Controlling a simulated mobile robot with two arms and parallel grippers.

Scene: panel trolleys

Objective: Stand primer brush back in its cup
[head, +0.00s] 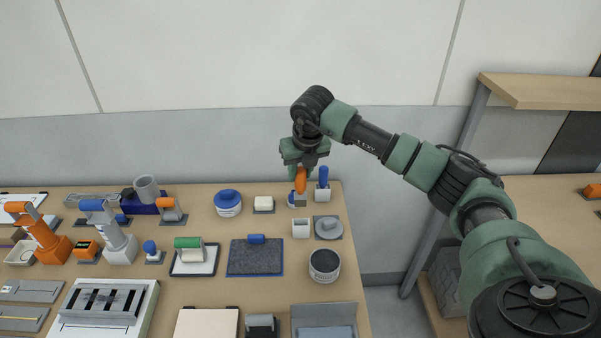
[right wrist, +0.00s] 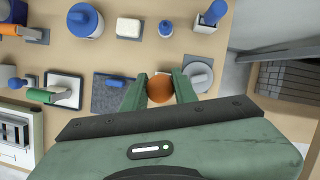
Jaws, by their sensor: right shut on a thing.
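My right gripper (head: 302,168) points down and is shut on the orange handle of the primer brush (head: 301,182), held up over the back right of the bench. In the right wrist view the orange handle end (right wrist: 160,88) sits between the two green fingers (right wrist: 160,90); the brush's lower end is hidden there. A square white cup (head: 301,230) stands empty in front of the brush in the head view. A blue-handled brush (head: 323,178) stands upright in another pale cup (head: 322,195) to the right. My left gripper is out of view.
A grey round lid (head: 329,228) lies right of the empty cup, an open dark-filled tub (head: 324,264) in front. A blue-lidded tub (head: 228,203) and white block (head: 263,204) stand left. A dark pad (head: 255,260) lies nearer. The bench's right edge is close.

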